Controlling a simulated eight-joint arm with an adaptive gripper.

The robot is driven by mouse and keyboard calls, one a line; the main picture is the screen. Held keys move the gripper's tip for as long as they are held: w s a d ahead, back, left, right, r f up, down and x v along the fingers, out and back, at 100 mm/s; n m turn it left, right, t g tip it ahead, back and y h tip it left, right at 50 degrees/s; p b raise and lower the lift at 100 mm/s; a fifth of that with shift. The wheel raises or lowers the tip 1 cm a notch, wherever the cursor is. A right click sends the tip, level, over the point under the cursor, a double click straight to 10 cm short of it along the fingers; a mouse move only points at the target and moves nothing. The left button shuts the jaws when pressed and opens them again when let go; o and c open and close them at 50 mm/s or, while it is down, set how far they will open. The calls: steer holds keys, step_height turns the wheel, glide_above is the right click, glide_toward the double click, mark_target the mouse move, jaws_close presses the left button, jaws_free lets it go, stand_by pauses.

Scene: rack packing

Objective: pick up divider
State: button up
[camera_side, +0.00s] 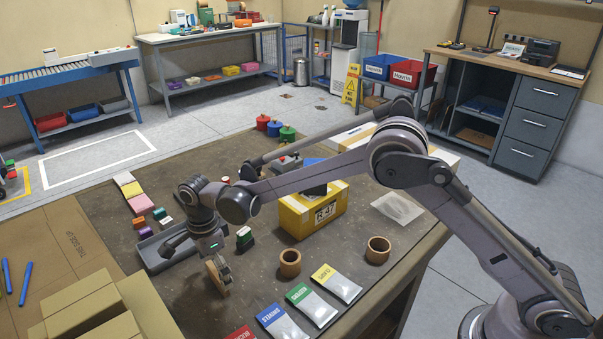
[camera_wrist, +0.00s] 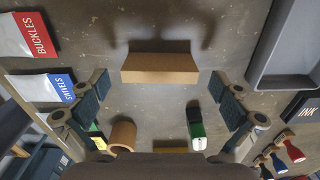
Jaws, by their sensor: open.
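The divider, taken to be the small tan folded or block-like piece (camera_wrist: 160,69), stands on the dark table in the wrist view. It lies ahead of and between my open fingers. My gripper (camera_wrist: 163,95) is open, with nothing held between its dark pads. In the side view the tan piece (camera_side: 218,279) is just below my gripper (camera_side: 212,257), which points down at it. The fingertips partly overlap it there, so I cannot tell whether they touch.
A grey tray (camera_side: 150,262) lies left of my gripper. A brown cup (camera_side: 290,264), another cup (camera_side: 378,251) and a green-and-white item (camera_wrist: 197,130) stand nearby. Labelled pouches (camera_side: 283,324) lie along the front. Cardboard boxes (camera_side: 82,302) sit at front left.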

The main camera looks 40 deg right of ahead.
steer(key=shift+f, duration=0.9)
steer(key=c, duration=0.8)
steer(key=shift+r, duration=0.1)
